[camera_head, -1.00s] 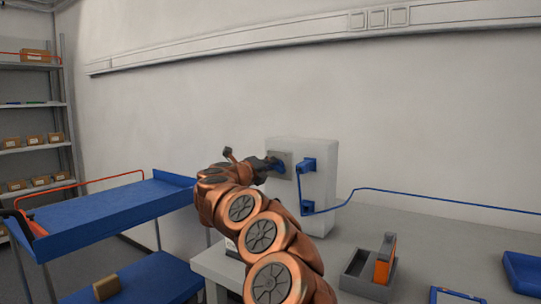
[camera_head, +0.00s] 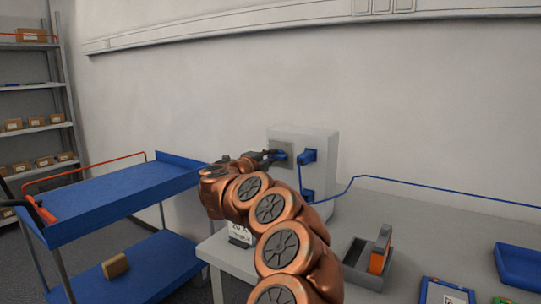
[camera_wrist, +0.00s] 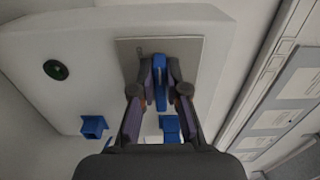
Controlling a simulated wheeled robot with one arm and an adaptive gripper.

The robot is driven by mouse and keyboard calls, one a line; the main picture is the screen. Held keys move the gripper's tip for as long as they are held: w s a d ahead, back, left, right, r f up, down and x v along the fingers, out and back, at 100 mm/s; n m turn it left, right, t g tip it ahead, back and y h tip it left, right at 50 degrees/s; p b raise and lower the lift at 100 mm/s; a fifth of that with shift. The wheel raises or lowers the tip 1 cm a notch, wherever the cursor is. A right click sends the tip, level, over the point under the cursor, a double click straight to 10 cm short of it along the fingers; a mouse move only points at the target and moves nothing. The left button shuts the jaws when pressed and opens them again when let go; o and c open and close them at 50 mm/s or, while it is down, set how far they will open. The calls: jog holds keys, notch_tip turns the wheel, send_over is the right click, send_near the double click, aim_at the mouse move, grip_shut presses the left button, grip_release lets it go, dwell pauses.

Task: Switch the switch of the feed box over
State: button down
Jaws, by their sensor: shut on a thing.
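The feed box (camera_head: 318,143) is a light grey box at the back of the table, against the wall. Its grey switch plate (camera_wrist: 190,52) carries a blue switch handle (camera_wrist: 161,68), partly hidden by my fingers. The handle also shows as a small blue piece in the head view (camera_head: 281,154). My gripper (camera_wrist: 160,78) has a finger on each side of the handle and is shut on it. In the head view my gripper (camera_head: 268,157) reaches the box's front from the left.
Blue plugs (camera_head: 307,156) sit on the box, with a blue cable (camera_head: 430,191) running right. A grey tray (camera_head: 357,272) with an orange-sided part (camera_head: 380,250) and a blue bin (camera_head: 520,265) are on the table. A blue cart (camera_head: 120,197) stands left.

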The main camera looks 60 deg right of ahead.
dwell(0.3)
jog(key=c, duration=1.2)
grip_release()
jog(key=a, duration=1.2)
jog(key=shift+s, duration=0.25)
